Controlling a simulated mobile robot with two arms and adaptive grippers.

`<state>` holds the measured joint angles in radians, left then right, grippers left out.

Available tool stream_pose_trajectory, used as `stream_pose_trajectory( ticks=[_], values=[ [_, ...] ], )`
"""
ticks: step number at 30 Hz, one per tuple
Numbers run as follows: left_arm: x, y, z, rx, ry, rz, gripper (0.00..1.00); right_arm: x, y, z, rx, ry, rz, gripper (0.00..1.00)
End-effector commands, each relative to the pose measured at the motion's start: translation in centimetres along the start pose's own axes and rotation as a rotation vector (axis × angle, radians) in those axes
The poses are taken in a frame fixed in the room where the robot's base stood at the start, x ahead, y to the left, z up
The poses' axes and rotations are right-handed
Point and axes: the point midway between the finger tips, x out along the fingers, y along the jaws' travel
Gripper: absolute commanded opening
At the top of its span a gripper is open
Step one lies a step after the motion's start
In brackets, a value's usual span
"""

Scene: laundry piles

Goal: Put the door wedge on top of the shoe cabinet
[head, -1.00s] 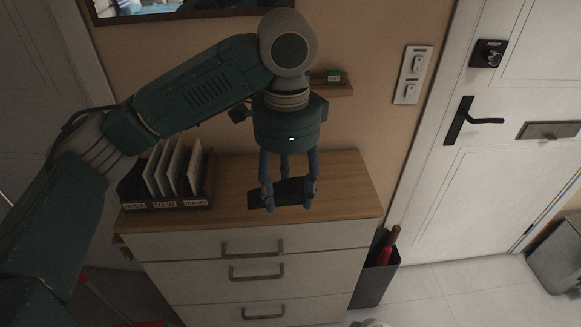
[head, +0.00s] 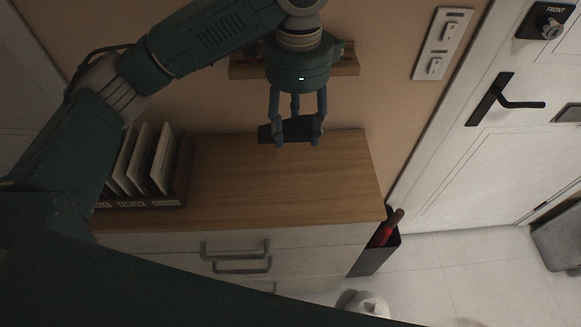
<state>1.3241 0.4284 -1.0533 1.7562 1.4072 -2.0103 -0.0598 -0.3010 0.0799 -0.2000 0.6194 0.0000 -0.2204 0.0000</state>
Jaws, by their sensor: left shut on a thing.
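The door wedge (head: 296,130) is a dark, flat block held between the fingers of my left gripper (head: 298,138). The gripper points down and is shut on it. In the picture the wedge overlaps the back edge of the shoe cabinet's wooden top (head: 270,190); I cannot tell whether it touches the top. The cabinet has pale drawers with dark handles. My right gripper is not in view.
A letter sorter (head: 150,202) with several upright envelopes stands on the cabinet's left end. A small wooden wall shelf (head: 345,66) is behind my left gripper. A dark bin (head: 375,258) with umbrellas stands right of the cabinet. The top's middle and right are clear.

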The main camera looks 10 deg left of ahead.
Motion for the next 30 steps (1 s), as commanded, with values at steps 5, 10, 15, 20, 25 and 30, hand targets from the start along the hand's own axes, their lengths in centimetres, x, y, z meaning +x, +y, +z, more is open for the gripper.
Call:
stream_pose_trajectory(
  ticks=[5, 10, 15, 20, 25, 30],
  values=[
    [5.1, 0.2, 0.1, -0.001, -0.003, 0.006, 0.21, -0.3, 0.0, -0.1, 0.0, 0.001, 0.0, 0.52],
    [9.1, 0.1, 0.1, -0.002, -0.003, 0.003, 0.21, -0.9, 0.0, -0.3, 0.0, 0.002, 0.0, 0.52],
    [11.3, 0.0, 0.1, 0.0, -0.001, 0.001, 0.21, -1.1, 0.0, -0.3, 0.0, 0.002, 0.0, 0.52],
    [12.8, 0.1, 0.1, -0.001, -0.002, 0.001, 0.21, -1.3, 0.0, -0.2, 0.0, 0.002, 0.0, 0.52],
    [15.3, 0.0, 0.1, -0.001, -0.002, 0.001, 0.21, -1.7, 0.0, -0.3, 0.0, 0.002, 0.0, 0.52],
    [16.0, 0.0, 0.0, 0.0, 0.001, -0.002, 0.21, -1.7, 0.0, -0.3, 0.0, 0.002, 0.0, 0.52]
  ],
)
